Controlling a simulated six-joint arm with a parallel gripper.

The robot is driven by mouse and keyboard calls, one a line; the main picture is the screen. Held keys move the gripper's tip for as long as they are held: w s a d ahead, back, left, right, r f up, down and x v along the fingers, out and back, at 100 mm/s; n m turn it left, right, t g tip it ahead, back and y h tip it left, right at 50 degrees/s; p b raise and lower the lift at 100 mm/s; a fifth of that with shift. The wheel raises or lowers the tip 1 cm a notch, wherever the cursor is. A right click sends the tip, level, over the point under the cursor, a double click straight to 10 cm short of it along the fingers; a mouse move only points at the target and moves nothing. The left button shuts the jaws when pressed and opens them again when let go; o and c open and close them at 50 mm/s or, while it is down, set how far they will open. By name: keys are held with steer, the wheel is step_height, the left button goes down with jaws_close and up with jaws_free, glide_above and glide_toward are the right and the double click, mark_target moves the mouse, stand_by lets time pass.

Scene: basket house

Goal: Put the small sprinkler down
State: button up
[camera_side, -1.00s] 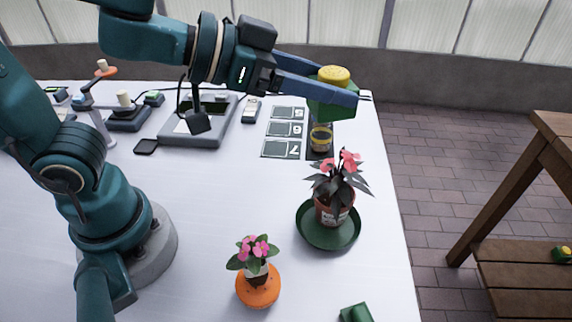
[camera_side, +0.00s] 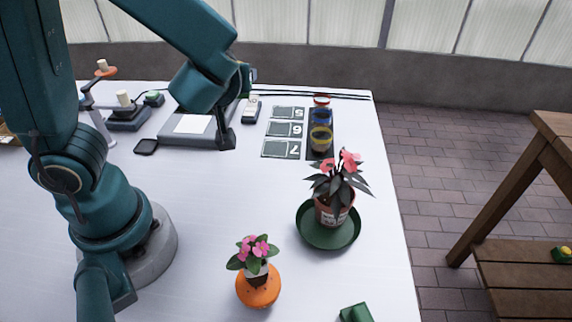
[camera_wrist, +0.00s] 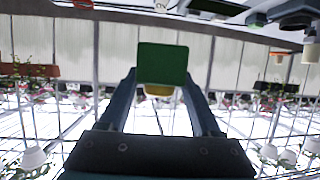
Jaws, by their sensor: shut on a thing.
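The small sprinkler, a green block with a yellow round part, shows in the wrist view (camera_wrist: 162,64) between the two fingers of my gripper (camera_wrist: 160,82). The gripper is shut on it, and the yellow part shows just below the green block in that picture.
A potted red-flowered plant stands in a green saucer (camera_side: 312,236), with a pink-flowered plant on an orange base (camera_side: 257,291) nearby. Red, blue and yellow jars (camera_side: 320,138) stand beside numbered cards (camera_side: 282,148). A grey device (camera_side: 190,135) is at the back. The table's middle is clear.

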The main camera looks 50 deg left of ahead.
steer(key=s+a+f+n+g+y, duration=0.3)
steer(key=s+a+f+n+g, duration=0.1)
steer(key=s+a+n+g, duration=0.45)
steer(key=shift+m, duration=0.35)
steer(key=w+d+f, duration=0.1)
steer(key=w+f, duration=0.1)
steer(key=w, duration=0.1)
steer(key=w+d+f, duration=0.2)
steer(key=w, duration=0.1)
steer(key=w+d+f, duration=0.2)
steer(key=w+f, duration=0.1)
steer(key=w, duration=0.1)
steer(key=shift+d+f, duration=0.1)
steer(key=shift+d, duration=0.15)
steer(key=shift+f, duration=2)
steer(key=o, duration=1.5)
steer(key=shift+f, duration=0.1)
